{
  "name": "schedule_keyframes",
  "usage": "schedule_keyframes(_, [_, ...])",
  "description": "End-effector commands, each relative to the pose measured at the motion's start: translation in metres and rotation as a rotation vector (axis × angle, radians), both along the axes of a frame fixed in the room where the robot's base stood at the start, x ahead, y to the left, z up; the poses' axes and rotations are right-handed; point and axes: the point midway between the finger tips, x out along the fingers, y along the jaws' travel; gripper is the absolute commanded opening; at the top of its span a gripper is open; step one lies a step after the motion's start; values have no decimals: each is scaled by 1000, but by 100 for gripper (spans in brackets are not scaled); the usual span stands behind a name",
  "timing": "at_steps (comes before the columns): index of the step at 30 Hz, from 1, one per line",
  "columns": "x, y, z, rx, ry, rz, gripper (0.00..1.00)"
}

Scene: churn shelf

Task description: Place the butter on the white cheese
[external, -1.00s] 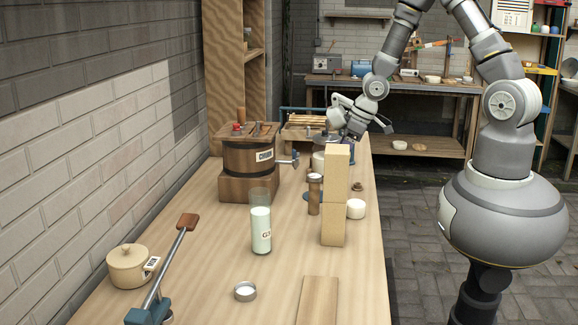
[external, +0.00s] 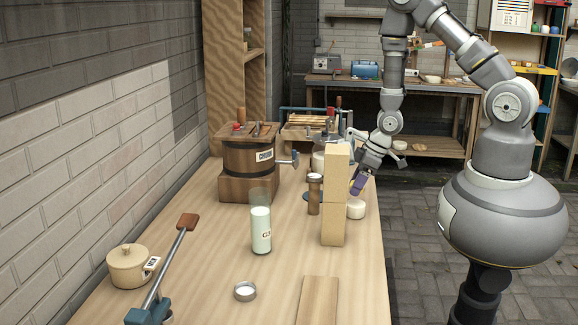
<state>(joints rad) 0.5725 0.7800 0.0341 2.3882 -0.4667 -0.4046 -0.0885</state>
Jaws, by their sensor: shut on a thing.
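The white cheese (external: 356,209) is a short pale cylinder on the right side of the bench, partly hidden by the tall wooden blocks. My gripper (external: 359,182) points down just above it. The wooden blocks hide part of the jaws.
The tall wooden blocks (external: 335,195) stand just left of the cheese. A shallow tin (external: 245,291) and a board (external: 318,302) lie in front.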

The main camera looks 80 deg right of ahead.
Motion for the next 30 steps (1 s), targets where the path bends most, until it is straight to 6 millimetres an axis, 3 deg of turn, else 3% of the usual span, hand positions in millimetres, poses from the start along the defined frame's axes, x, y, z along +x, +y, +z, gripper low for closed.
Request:
schedule_keyframes(5, [0, 1, -28, 1, 2, 1, 20])
schedule_keyframes(15, [0, 0, -31, 0, 0, 0, 20])
schedule_keyframes(16, [0, 0, -31, 0, 1, 0, 52])
schedule_keyframes(19, [0, 0, -30, 1, 1, 0, 75])
schedule_keyframes(30, [0, 0, -24, 0, 0, 0, 76])
